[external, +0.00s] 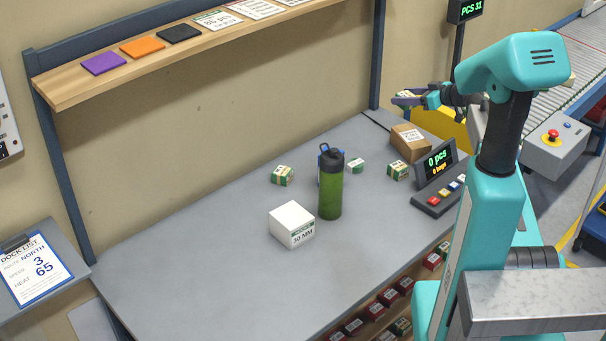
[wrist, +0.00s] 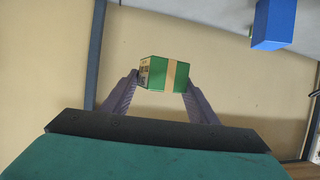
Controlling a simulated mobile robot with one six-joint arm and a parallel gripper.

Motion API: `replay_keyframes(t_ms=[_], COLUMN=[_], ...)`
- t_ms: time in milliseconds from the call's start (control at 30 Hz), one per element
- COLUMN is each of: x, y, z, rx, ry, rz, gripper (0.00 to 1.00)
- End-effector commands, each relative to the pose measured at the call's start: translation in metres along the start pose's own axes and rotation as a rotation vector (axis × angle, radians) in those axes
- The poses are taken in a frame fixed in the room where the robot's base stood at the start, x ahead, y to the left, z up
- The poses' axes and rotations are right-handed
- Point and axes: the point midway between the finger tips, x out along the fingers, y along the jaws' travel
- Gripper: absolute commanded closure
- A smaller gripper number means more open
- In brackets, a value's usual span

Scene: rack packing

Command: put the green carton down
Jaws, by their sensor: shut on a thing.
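The green carton (wrist: 163,74), with a tan stripe and a printed side, is between the two fingers of my gripper (wrist: 162,92) in the wrist view. My gripper is shut on it. In the external view my gripper (external: 408,99) is raised above the far right end of the grey table (external: 190,255), near the yellow bin, and the held carton there is small and partly hidden by the fingers. Three similar green-and-white cartons stand on the table: one at left (external: 282,176), one behind the bottle (external: 356,166) and one at right (external: 398,171).
A green bottle (external: 330,188) and a white box (external: 292,225) stand mid-table. A brown box (external: 410,142) and a counter display (external: 439,163) are at the right end. A yellow bin (external: 445,128) stands beyond. The table's left part is clear. A shelf (external: 160,65) runs above.

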Motion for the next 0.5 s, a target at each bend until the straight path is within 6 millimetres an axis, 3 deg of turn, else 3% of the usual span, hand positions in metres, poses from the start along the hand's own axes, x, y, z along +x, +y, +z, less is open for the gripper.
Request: replay_keyframes(t_ms=[500], x=[0.098], y=[-0.056], z=[-0.013], rx=[-0.123], ry=[0.001], rz=[-0.305], gripper=[0.76])
